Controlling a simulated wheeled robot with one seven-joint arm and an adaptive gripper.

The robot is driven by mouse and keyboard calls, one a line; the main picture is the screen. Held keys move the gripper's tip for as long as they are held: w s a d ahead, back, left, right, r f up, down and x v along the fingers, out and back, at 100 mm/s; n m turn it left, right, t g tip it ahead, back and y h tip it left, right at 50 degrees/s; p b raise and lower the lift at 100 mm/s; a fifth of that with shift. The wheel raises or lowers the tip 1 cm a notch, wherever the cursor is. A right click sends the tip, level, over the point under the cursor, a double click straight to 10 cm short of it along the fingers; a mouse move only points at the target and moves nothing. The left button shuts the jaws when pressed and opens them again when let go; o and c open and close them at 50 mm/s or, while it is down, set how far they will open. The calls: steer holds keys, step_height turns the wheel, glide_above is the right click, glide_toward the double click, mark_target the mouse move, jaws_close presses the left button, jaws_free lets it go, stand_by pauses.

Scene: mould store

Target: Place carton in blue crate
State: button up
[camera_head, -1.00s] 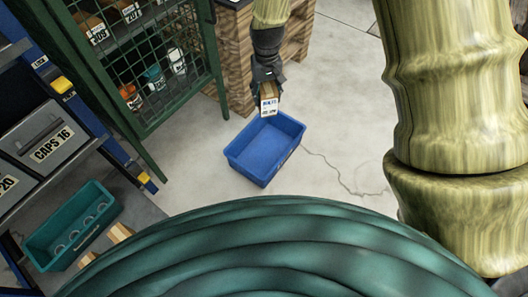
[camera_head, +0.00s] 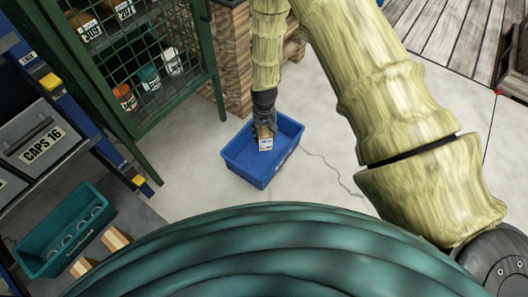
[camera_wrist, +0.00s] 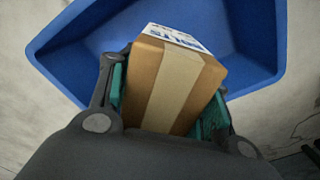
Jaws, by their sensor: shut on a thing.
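The carton is a small brown box with a tan tape strip and a white label reading BOLTS, seen large in the wrist view (camera_wrist: 172,82) and small in the head view (camera_head: 265,142). My gripper (camera_head: 264,130) is shut on the carton, with its teal finger pads on both sides of it in the wrist view (camera_wrist: 165,100). The blue crate (camera_head: 239,172) stands open on the floor. The carton is over or inside the crate's opening; its exact height above the crate floor is hard to tell. The crate's blue walls also show in the wrist view (camera_wrist: 75,50).
A green mesh cage (camera_head: 150,60) with bottles and boxes stands at the left. A wooden pallet stack (camera_head: 234,60) is behind the crate. Floor right of the crate is clear apart from a thin dark line.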

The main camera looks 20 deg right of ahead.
steer(key=shift+f+b, duration=2.35)
steer(key=shift+f, duration=2.35)
steer(key=shift+f, duration=0.1)
steer(key=o, duration=1.2)
step_height(320, 180, up, 12)
steer(key=p, duration=0.6)
